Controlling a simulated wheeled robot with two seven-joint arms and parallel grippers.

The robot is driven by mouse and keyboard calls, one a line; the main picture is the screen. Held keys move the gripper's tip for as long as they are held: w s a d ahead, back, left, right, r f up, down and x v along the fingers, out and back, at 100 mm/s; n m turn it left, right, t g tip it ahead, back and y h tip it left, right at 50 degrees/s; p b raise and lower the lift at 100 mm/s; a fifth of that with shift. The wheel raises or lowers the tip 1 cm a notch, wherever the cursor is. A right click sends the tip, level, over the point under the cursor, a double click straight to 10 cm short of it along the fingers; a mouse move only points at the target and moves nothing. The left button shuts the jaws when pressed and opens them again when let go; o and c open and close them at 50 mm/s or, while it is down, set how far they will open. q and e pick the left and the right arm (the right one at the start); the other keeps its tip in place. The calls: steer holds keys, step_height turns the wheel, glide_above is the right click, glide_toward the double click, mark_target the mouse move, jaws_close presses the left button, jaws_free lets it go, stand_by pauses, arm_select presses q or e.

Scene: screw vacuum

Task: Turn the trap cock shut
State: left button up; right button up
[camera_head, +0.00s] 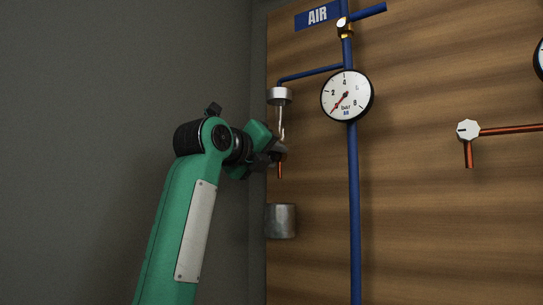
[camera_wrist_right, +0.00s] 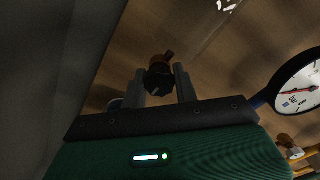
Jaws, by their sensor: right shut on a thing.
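The trap hangs on the blue air pipe in the head view, with a silver cap (camera_head: 280,96) and a pale clear bowl (camera_head: 280,118) below it. At its bottom sits the trap cock, mostly hidden behind my gripper; an orange-red piece (camera_head: 280,169) shows beneath. My right gripper (camera_head: 280,150) reaches it from the left. In the right wrist view the cock's dark knob (camera_wrist_right: 158,81) lies between the two grey fingers, with a copper-coloured part behind it. The right gripper is shut on this knob. How far the cock is turned cannot be told. My left gripper is not in view.
A metal cup (camera_head: 281,221) is on the wooden board below the cock. A round gauge (camera_head: 346,95) and a blue vertical pipe (camera_head: 355,210) stand close to the right. A white knob (camera_head: 468,131) with copper pipes is farther right. A grey wall (camera_head: 90,120) borders the left.

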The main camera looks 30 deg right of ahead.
steer(key=shift+m, duration=0.7)
steer(key=m, duration=0.3)
steer(key=m+p, duration=0.1)
steer(key=m, duration=0.4)
steer(key=shift+m, duration=0.4)
steer(key=m, duration=0.2)
steer(key=shift+w+m, duration=0.1)
steer(key=shift+m, duration=0.2)
steer(key=m, duration=0.4)
steer(key=shift+m+p, duration=0.3)
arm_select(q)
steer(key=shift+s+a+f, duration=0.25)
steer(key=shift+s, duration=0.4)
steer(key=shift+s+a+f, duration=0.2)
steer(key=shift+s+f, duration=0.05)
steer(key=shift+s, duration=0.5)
arm_select(e)
steer(key=shift+m, duration=0.3)
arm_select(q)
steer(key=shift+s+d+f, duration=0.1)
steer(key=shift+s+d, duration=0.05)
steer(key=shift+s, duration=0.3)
